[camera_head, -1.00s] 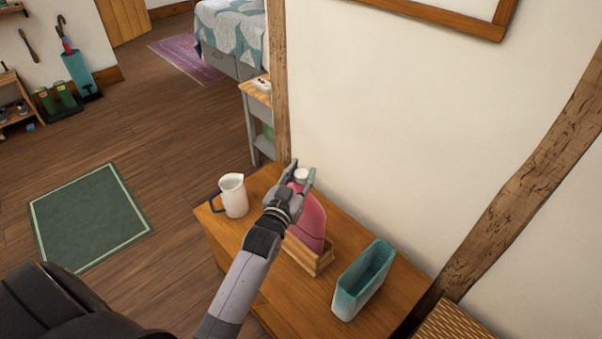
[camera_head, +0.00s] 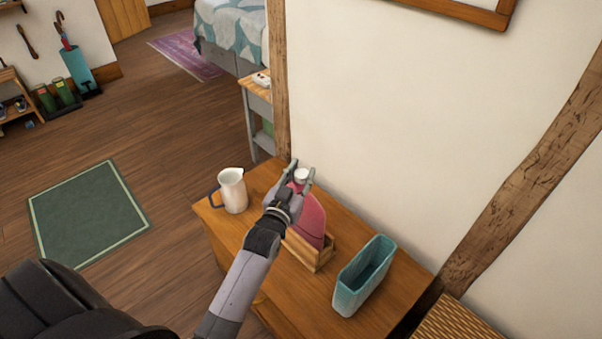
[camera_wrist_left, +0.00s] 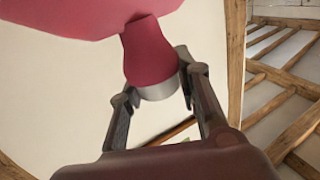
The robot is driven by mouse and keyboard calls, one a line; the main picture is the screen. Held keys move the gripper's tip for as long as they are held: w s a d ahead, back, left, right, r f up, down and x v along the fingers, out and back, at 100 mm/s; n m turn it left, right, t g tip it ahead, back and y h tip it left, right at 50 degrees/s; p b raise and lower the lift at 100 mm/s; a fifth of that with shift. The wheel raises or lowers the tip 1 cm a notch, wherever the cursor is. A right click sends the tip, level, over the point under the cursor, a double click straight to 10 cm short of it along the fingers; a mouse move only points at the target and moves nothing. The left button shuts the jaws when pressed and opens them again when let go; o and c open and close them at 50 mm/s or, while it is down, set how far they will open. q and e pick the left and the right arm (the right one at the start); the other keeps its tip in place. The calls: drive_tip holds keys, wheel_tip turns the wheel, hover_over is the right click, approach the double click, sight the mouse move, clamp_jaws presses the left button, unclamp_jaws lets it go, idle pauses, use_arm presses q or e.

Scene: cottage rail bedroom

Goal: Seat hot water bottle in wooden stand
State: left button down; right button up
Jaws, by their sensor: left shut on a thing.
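The hot water bottle (camera_head: 311,221) is pinkish red with a pale cap and stands upright, its lower end within the wooden stand (camera_head: 318,259) on the dresser top. Whether it rests on the stand's floor is hidden. My left gripper (camera_head: 302,174) is shut on the bottle's neck near the cap. In the left wrist view the red neck (camera_wrist_left: 149,50) and the silvery cap band (camera_wrist_left: 156,88) sit between the fingers of my left gripper (camera_wrist_left: 152,92). My forearm and wrist cover part of the bottle and stand in the head view. My right gripper is not in view.
A white jug (camera_head: 232,190) with a blue handle stands on the wooden dresser (camera_head: 268,304) to the left. An open teal container (camera_head: 362,277) stands to the right of the stand. The wall (camera_head: 400,130) is close behind. A woven-topped piece (camera_head: 455,322) lies at lower right.

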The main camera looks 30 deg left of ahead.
sight(298, 188)
use_arm(q)
drive_tip(key=shift+f+b, duration=0.9)
drive_tip(key=shift+f, duration=0.3)
drive_tip(key=c, duration=1.4)
unclamp_jaws()
drive_tip(key=o, duration=0.3)
drive_tip(key=shift+f, duration=0.3)
drive_tip(key=s+d, duration=0.1)
drive_tip(key=s, duration=1.1)
drive_tip(key=shift+d+r, duration=0.25)
